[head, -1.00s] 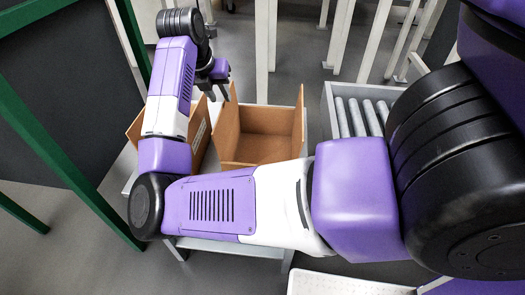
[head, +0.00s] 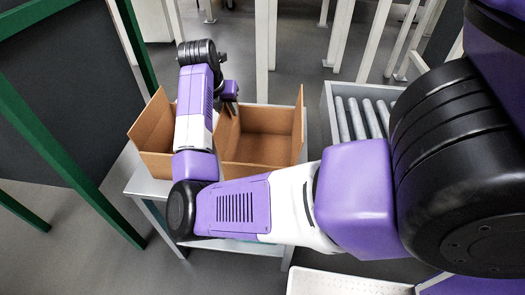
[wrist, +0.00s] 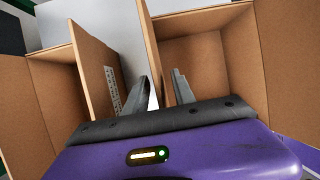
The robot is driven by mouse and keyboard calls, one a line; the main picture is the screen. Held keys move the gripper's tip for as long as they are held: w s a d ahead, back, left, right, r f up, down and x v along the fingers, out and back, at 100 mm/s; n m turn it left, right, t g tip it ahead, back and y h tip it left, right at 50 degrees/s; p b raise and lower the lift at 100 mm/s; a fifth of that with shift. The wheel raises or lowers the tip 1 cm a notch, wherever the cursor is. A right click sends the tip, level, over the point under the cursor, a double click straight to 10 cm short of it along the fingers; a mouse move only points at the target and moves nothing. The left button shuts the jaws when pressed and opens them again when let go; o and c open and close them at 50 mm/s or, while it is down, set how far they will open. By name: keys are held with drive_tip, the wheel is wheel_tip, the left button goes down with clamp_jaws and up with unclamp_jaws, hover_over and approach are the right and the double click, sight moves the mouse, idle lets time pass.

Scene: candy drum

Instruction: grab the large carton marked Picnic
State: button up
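Two open-topped brown cartons stand side by side on a grey bench. The left carton (head: 153,122) is partly hidden by my arm; in the wrist view its near-side wall (wrist: 92,50) carries a white label too small to read. The right carton (head: 262,120) is empty inside as far as I see, and it also shows in the wrist view (wrist: 192,52). I cannot read Picnic on either. My gripper (head: 230,103) is over the cartons' adjoining walls. In the wrist view its fingers (wrist: 158,90) are apart, with the right carton's left wall between them.
The grey bench (head: 150,186) carries the cartons. A roller conveyor (head: 357,120) stands to the right. Green frame posts (head: 60,150) are at the left, and white posts (head: 268,45) stand behind. A white perforated tray (head: 345,285) is at the bottom.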

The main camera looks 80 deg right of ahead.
drive_tip(key=shift+f, duration=0.2)
idle(0.4)
clamp_jaws()
idle(1.4)
